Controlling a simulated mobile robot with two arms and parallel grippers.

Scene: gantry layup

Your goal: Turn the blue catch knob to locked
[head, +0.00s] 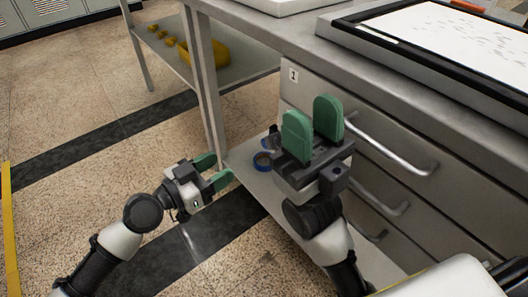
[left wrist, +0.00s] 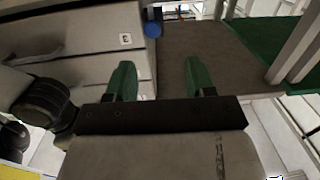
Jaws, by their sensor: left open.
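My left gripper (head: 222,167) is open and empty, low in front of the bench's left end. In the left wrist view its two green fingers (left wrist: 162,78) stand apart with nothing between them. My right gripper (head: 313,112) is open and empty, in front of the drawer cabinet, green fingers pointing up. A small round blue thing (left wrist: 153,28) shows at the top of the left wrist view, beyond the fingers; I cannot tell whether it is the catch knob. In the head view a blue ring (head: 262,160) sits at the lower shelf, partly beside my right gripper. No knob marking is readable.
The grey drawer cabinet (head: 385,115) with bar handles (head: 390,146) stands at the right, its label reading 1. A black-framed white panel (head: 450,40) lies on the bench top. Yellow items (head: 205,62) lie on a shelf behind. The floor at left is clear.

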